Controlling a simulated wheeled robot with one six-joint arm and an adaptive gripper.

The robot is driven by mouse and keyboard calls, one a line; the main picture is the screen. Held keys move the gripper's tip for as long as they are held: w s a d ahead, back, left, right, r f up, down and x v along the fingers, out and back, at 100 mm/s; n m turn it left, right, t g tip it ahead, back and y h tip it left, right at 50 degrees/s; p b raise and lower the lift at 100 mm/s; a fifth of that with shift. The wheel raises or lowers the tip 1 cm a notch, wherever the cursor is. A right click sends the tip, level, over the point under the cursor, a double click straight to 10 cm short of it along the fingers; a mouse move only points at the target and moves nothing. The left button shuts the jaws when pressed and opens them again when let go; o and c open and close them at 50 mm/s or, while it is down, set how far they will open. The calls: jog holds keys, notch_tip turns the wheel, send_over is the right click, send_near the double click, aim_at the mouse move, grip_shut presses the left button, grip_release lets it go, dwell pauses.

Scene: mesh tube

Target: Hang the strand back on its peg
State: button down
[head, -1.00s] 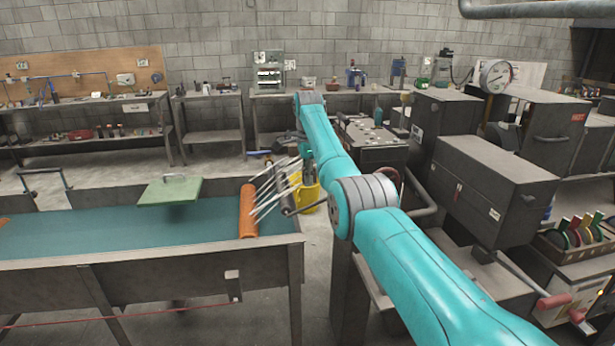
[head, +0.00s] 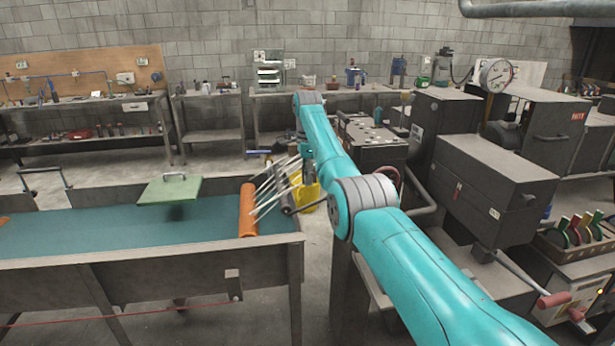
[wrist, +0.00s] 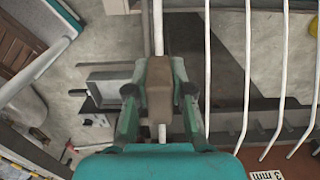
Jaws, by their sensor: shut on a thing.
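In the wrist view my gripper (wrist: 160,90) is shut on a thin white strand (wrist: 158,30). The strand runs upward from the fingers, and a short end shows below them. Several similar white strands (wrist: 246,70) lie side by side to the right, apart from my fingers. In the head view a fan of pale strands (head: 277,187) spreads beside the orange roller at the right end of the green-topped table. My gripper is small and hard to make out there, near the strands. I cannot pick out the peg in either view.
An orange roller (head: 248,210) lies across the end of the green-topped table (head: 120,233). A green plate (head: 169,189) is above that table. A yellow bucket (head: 309,197) stands behind the strands. Dark machine boxes (head: 492,185) crowd the right. A "3 mm" label (wrist: 267,175) shows low right.

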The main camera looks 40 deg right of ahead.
jog(key=shift+f, duration=1.95)
dwell(1.9)
jog(key=c, duration=0.9)
grip_release()
jog(key=shift+c, duration=0.2)
jog(key=shift+r, duration=0.15)
notch_tip(320, 180, up, 12)
jog(key=shift+f, duration=0.15)
